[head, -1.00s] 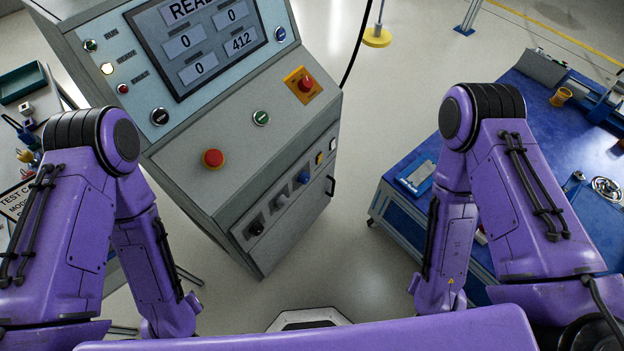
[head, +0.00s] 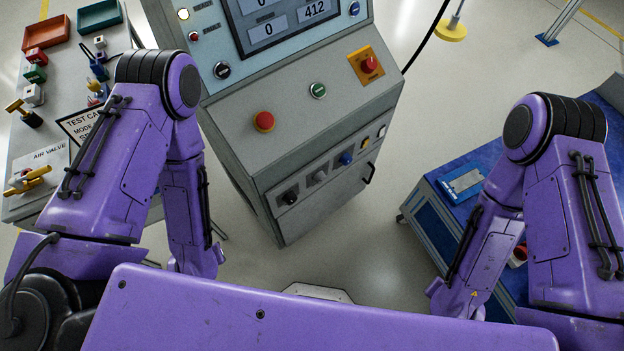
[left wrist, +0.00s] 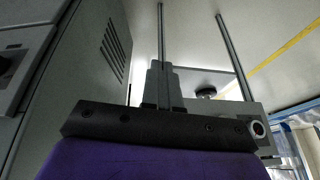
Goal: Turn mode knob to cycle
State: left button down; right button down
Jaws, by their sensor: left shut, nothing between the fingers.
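The grey test console (head: 310,140) stands ahead in the head view, with a row of knobs on its lower front panel. My left gripper (left wrist: 165,70) shows in the left wrist view, shut and empty, apart from the console. A dark knob (left wrist: 5,64) on a console panel is cut off at that view's left edge. My right gripper is not in view.
A bench (head: 22,150) with bins, valves and a sign stands at the left. A blue table (head: 430,205) stands at the right. Red buttons (head: 264,121) and a screen are on the console's upper faces. Bare floor (head: 350,240) lies between console and table.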

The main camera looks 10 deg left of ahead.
aim_at(290, 198)
jog(key=u, duration=2.4)
jog(key=k, duration=0.85)
jog(key=z, duration=1.75)
